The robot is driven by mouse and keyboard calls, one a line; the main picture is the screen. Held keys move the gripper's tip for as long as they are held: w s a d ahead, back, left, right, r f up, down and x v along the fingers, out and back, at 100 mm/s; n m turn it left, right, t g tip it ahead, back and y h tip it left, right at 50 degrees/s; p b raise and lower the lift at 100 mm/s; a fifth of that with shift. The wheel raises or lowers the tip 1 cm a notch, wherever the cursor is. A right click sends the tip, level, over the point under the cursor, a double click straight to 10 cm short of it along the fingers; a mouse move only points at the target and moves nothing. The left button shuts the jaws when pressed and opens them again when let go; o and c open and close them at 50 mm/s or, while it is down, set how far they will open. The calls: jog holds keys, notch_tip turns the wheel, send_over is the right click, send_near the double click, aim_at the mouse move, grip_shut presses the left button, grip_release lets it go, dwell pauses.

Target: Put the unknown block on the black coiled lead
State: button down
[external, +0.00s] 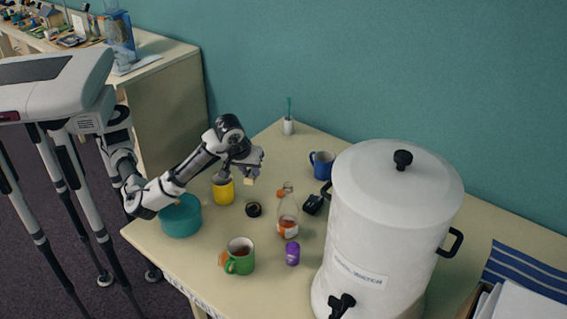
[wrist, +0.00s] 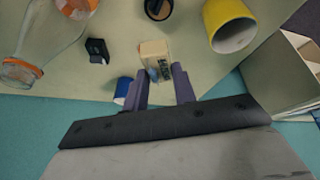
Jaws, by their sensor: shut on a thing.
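A small tan block (wrist: 153,50) with dark markings on its side sits between the fingertips of my gripper (wrist: 162,76). In the external view the block (external: 249,181) hangs below my gripper (external: 248,172), above the table and apart from it. The black coiled lead (external: 254,209) is a small dark round coil lying on the table, below and slightly right of the block. In the wrist view the coil (wrist: 158,14) is at the top edge, partly cut off, ahead of the block.
A yellow mug (external: 223,190) stands left of the coil, and a glass bottle (external: 287,215) stands to its right. A small black box (external: 313,204), a blue mug (external: 321,165), a purple object (external: 292,253), a green mug (external: 240,256), a teal bowl (external: 181,216) and a large white urn (external: 390,235) surround it.

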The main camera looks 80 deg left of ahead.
notch_tip(320, 180, down, 11)
jog(key=shift+r+p, duration=0.2)
jog(key=shift+p, duration=0.35)
jog(key=shift+f, duration=0.2)
jog(key=c, duration=1.1)
grip_release()
jog(key=shift+c, duration=0.2)
jog(key=shift+r, duration=0.1)
jog(key=shift+r, duration=0.1)
jog(key=b+v, duration=0.1)
jog(key=v, duration=1.1)
jog(key=shift+b, duration=0.35)
